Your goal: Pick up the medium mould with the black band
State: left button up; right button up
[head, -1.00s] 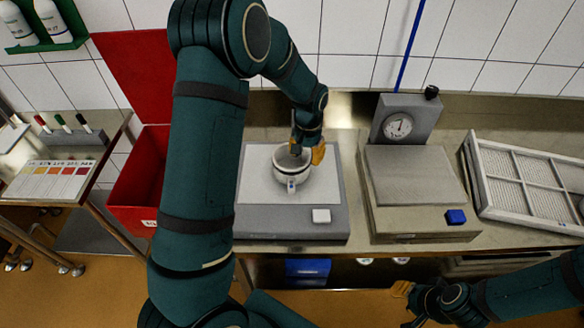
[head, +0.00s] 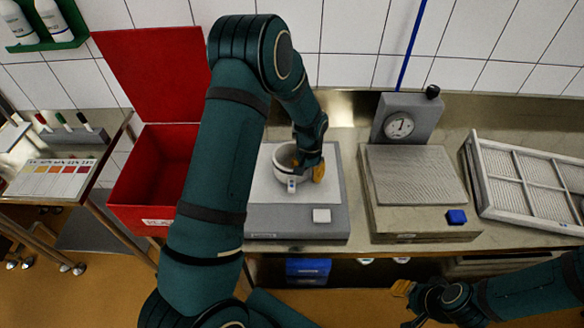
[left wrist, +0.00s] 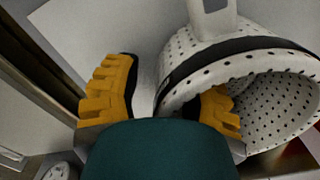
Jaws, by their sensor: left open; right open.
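A white perforated mould with a black band (head: 284,174) stands on the plate of the left grey scale (head: 262,216), a small tag on its front. The left wrist view shows the mould (left wrist: 277,70) large, its open mouth towards the camera. My left gripper (head: 308,167) is open at the mould's right side in the head view. In the left wrist view its orange fingers (left wrist: 165,100) straddle the mould's wall: one outside, the other showing within the mouth. Contact cannot be told. My right gripper (head: 402,289) is open and empty, low at the right, in front of the counter.
A second scale with a dial (head: 415,190) stands right of the mould, and a white slatted rack (head: 525,185) further right. An open red bin (head: 150,190) is at the left, partly behind my left arm. White tiled wall closes the back.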

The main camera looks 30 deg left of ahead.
pick_arm(q)
grip_shut()
jog(key=shift+r, duration=0.15)
